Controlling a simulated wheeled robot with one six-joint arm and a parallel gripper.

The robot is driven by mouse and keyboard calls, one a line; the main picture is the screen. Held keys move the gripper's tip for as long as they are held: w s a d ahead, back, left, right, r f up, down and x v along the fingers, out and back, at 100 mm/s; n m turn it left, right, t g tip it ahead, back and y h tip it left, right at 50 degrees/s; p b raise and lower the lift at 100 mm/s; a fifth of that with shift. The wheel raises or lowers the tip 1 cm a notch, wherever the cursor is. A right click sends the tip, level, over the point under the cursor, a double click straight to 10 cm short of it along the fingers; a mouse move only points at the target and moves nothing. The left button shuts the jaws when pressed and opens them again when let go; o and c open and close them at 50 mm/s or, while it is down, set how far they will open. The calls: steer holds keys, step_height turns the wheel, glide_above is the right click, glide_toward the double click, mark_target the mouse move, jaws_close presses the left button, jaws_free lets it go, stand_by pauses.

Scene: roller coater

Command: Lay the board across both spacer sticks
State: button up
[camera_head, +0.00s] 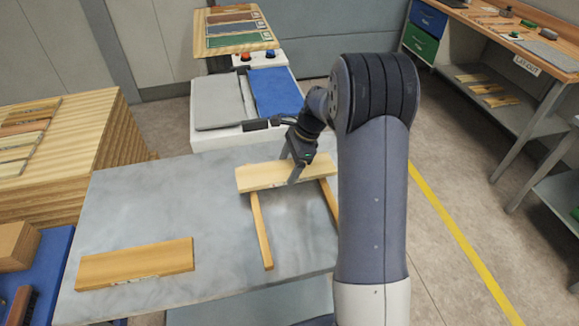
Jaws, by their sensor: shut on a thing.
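A pale wooden board (262,176) lies crosswise at the far ends of two thin spacer sticks, the left stick (261,232) and the right stick (329,200). My gripper (297,168) is shut on the board near its middle, one finger showing at the near edge. The board spans both sticks in this view; whether it touches them or hangs slightly above is hard to tell. My arm hides part of the right side of the board and sticks. A second, browner board (135,264) lies flat at the table's near left.
The grey table (180,200) is clear between the loose board and the left stick. A roller coater (245,105) with grey and blue panels stands behind it. Stacked timber (60,150) is at left, a blue surface (40,275) below it, a workbench (500,50) at right.

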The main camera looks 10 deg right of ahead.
steer(key=shift+f, duration=0.8)
steer(key=o, duration=1.1)
steer(key=b+v, duration=0.1)
steer(key=v, duration=1.1)
steer(key=shift+r, duration=0.15)
